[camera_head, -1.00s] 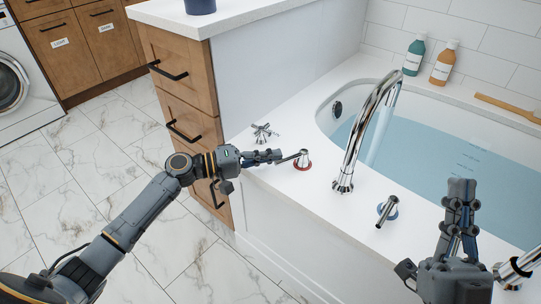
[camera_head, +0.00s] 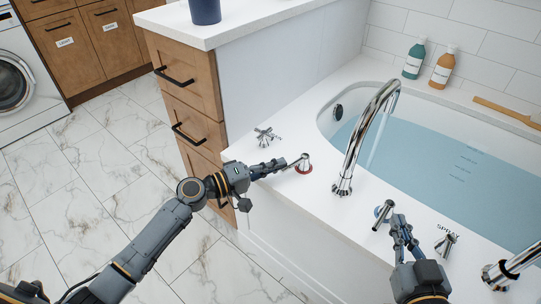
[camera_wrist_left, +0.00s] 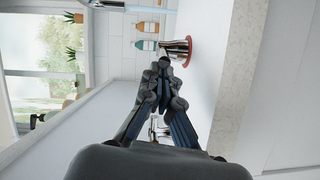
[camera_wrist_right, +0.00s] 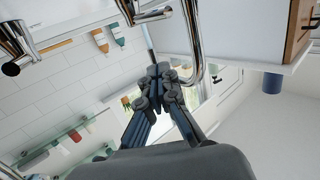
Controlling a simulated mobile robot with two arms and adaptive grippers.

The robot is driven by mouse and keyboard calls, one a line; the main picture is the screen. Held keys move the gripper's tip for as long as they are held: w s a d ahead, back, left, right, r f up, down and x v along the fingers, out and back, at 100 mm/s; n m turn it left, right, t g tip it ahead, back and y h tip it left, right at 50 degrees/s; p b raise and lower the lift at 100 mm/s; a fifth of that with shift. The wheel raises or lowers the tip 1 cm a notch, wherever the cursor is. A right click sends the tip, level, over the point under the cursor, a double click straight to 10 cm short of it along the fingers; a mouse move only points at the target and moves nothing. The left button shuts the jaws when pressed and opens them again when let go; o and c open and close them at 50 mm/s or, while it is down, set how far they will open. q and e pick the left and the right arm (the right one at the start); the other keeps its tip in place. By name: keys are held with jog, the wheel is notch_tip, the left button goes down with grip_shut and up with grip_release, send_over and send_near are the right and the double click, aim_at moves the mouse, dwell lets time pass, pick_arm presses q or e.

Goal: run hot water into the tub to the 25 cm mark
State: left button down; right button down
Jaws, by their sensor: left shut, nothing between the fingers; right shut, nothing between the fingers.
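The tub (camera_head: 324,124) holds blue water, with level marks (camera_head: 463,163) on its far inner wall. A thin stream falls from the tall chrome spout (camera_head: 361,140). The red-ringed lever tap (camera_head: 304,164) is on the deck left of the spout; the blue-ringed lever tap (camera_head: 381,215) is right of it. My left gripper (camera_head: 279,166) is shut and empty, its tips close to the red-ringed lever; contact is unclear. The red ring also shows in the left wrist view (camera_wrist_left: 191,52). My right gripper (camera_head: 399,220) is shut and empty, just right of the blue-ringed lever.
A cross-handled knob (camera_head: 266,137) stands behind the red-ringed tap. A lever labelled SPRAY (camera_head: 447,242) and a chrome fitting (camera_head: 510,268) are right of my right gripper.

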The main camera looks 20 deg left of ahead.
pick_arm(q)
jog(key=shift+s+d+t+y, duration=0.25)
jog(key=shift+s+t+y, duration=0.05)
pick_arm(e)
jog(key=shift+s+d+f+g+h, duration=0.2)
jog(key=shift+f+g, duration=0.2)
jog(key=shift+f, duration=0.2)
jog(key=shift+s+d+f+g+h, duration=0.1)
jog(key=shift+s+f+g, duration=0.1)
jog(key=shift+f+g, duration=0.3)
pick_arm(q)
jog(key=shift+s+d, duration=0.2)
pick_arm(e)
jog(key=shift+w, duration=0.1)
pick_arm(q)
jog(key=shift+s, duration=0.1)
jog(key=shift+s+a, duration=0.25)
jog(key=shift+a, duration=0.05)
jog(key=v, duration=1.1)
jog(key=shift+a+n, duration=0.1)
jog(key=shift+n, duration=0.2)
pick_arm(e)
jog(key=shift+a, duration=0.1)
